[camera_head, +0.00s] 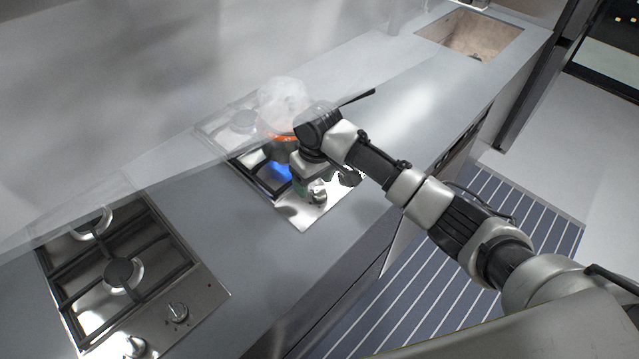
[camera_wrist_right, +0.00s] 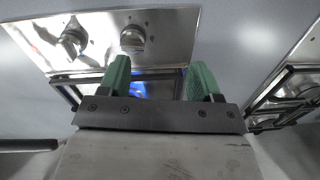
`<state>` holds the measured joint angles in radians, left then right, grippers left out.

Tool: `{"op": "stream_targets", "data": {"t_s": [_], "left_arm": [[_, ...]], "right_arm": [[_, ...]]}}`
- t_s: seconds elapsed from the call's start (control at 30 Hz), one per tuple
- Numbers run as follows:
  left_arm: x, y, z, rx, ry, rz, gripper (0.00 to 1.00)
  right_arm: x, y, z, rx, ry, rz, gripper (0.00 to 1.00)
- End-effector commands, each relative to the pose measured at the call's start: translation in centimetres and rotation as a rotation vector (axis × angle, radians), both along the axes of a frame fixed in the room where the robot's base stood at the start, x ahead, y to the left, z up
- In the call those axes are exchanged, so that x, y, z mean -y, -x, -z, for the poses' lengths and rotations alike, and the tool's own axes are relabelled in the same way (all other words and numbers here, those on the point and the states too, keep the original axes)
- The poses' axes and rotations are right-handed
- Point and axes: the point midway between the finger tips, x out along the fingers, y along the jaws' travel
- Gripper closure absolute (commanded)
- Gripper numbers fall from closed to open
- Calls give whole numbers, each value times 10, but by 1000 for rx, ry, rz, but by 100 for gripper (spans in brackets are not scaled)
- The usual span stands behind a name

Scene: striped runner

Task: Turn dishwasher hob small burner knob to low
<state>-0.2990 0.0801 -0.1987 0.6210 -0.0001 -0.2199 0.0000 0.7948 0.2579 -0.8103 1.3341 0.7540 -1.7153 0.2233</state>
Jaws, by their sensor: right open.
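The far hob (camera_head: 300,219) has a steel front panel, also in the right wrist view (camera_wrist_right: 177,28). Two round knobs stand on it there, one at the left (camera_wrist_right: 72,42) and one nearer the middle (camera_wrist_right: 132,38). I cannot tell which serves the small burner. A blue flame (camera_head: 276,174) burns on this hob and shows as a blue glow in the wrist view (camera_wrist_right: 138,90). My right gripper (camera_head: 302,187) hangs over the front panel, its green fingers (camera_wrist_right: 160,70) apart and nothing between them. The middle knob is just beyond the left finger's tip. My left gripper is out of view.
A steaming pot (camera_head: 280,135) sits on the far hob behind my gripper; a dark handle (camera_head: 357,98) sticks out to the right. A second hob (camera_head: 122,275) lies at the left, unlit. The counter (camera_head: 205,205) between the hobs is clear. A sink (camera_head: 470,35) is at the back.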

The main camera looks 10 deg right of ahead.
Motion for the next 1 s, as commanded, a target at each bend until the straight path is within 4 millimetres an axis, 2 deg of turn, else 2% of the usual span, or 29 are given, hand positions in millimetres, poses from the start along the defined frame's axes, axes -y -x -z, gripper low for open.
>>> {"op": "stream_targets", "data": {"t_s": [0.03,0.13,0.2,0.3,0.47,0.8,1.0], "left_arm": [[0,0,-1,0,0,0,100],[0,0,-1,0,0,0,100],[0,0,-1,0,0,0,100],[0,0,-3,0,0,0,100],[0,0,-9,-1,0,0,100],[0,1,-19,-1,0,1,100],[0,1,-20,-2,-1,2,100]], "right_arm": [[7,-14,-14,1,24,16,36],[16,-28,-30,-9,51,41,36],[20,-33,-36,-13,60,53,36],[23,-36,-35,-18,67,61,36],[23,-35,-14,-19,67,61,36],[22,-35,48,-17,66,60,36],[22,-36,66,-15,64,60,36]]}}
